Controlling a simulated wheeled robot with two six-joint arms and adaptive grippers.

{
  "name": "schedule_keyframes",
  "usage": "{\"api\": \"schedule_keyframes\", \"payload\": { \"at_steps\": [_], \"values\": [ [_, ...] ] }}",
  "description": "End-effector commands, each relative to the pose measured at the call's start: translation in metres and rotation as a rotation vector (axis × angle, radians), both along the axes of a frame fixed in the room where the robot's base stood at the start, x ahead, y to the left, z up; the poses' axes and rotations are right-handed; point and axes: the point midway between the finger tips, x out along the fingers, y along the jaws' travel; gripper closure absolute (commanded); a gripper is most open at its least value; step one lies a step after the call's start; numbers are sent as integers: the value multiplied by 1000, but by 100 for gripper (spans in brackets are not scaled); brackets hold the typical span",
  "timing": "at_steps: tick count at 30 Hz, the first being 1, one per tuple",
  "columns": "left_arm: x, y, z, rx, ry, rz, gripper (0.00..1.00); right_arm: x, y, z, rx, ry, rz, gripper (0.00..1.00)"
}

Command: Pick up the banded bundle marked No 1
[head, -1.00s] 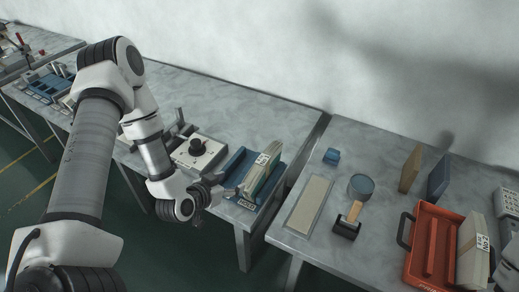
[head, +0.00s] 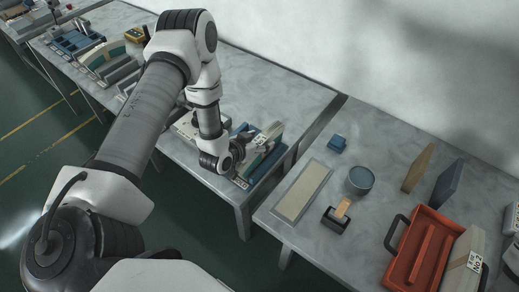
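A pale banded bundle (head: 270,134) with a white label stands in a blue tray (head: 276,158) on the middle table. Its marking is too small to read. My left gripper (head: 247,142) is at the bundle's left side, close to it; the arm and wrist hide part of the tray. I cannot tell whether its fingers are open or closed around the bundle. My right gripper is not in view.
On the right table are a flat framed panel (head: 301,190), a blue-grey round tin (head: 360,180), a dark holder with a wooden piece (head: 338,214), a small blue block (head: 337,143) and two upright boards (head: 419,167). A gap separates the tables. Bare tabletop lies behind the blue tray.

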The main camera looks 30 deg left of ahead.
Motion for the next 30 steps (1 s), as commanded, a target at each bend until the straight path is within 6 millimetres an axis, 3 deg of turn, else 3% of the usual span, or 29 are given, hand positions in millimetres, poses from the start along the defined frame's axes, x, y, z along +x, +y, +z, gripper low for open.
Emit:
{"api": "schedule_keyframes", "payload": {
  "at_steps": [1,5,6,19,30],
  "values": [
    [0,0,0,0,0,0,48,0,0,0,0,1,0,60],
    [0,0,0,0,0,0,94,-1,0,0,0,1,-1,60],
    [0,0,0,0,-1,0,100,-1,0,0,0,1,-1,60],
    [1,1,7,0,-4,2,100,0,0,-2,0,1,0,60],
    [2,1,64,-2,-7,3,100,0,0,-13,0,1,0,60]
  ]
}}
